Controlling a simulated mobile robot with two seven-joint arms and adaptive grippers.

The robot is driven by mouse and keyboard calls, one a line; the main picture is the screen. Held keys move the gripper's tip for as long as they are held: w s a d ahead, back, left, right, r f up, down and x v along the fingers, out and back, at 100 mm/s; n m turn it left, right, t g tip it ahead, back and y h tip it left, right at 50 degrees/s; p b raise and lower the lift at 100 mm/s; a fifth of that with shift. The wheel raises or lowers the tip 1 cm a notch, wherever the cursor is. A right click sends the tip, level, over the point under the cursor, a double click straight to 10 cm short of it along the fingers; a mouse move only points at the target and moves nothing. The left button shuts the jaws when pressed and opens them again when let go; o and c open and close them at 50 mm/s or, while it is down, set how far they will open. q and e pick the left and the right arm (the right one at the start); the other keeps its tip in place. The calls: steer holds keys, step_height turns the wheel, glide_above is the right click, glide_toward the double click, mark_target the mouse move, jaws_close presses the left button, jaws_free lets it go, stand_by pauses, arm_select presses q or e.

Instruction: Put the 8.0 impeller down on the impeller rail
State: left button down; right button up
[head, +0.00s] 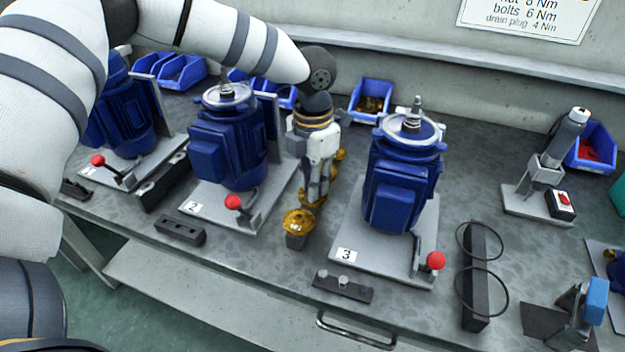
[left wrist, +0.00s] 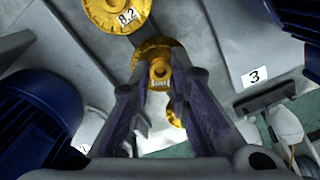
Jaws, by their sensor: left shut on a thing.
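My left gripper (head: 312,201) points down between pump stations 2 and 3, shut on a gold impeller. In the left wrist view this impeller (left wrist: 160,72) sits between the fingertips of the left gripper (left wrist: 158,88); its number is not readable. An impeller marked 8.2 (left wrist: 118,14) lies just beyond it, toward the back. Another gold impeller (head: 299,222) stands in front of the gripper, on the near end of what looks like the grey impeller rail (head: 297,241). The arm and fingers hide most of the rail. I cannot tell whether the held impeller touches it.
Blue motor 2 (head: 226,145) stands close on the left and blue motor 3 (head: 401,185) on the right. Red-knobbed levers (head: 435,261) stick up at the stations. Blue bins (head: 371,97) line the back. A dark stand with black rings (head: 478,280) is to the right.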

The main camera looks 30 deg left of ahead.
arm_select(q)
steer(key=c, duration=1.4)
jaws_free()
steer(key=shift+c, duration=0.2)
steer(key=shift+r, duration=0.1)
step_height(320, 180, up, 9)
steer(key=p, duration=0.2)
arm_select(e)
steer(key=shift+t, duration=0.6)
steer(key=w+r, duration=0.2)
steer(key=w, duration=0.1)
steer(key=shift+r, duration=0.4)
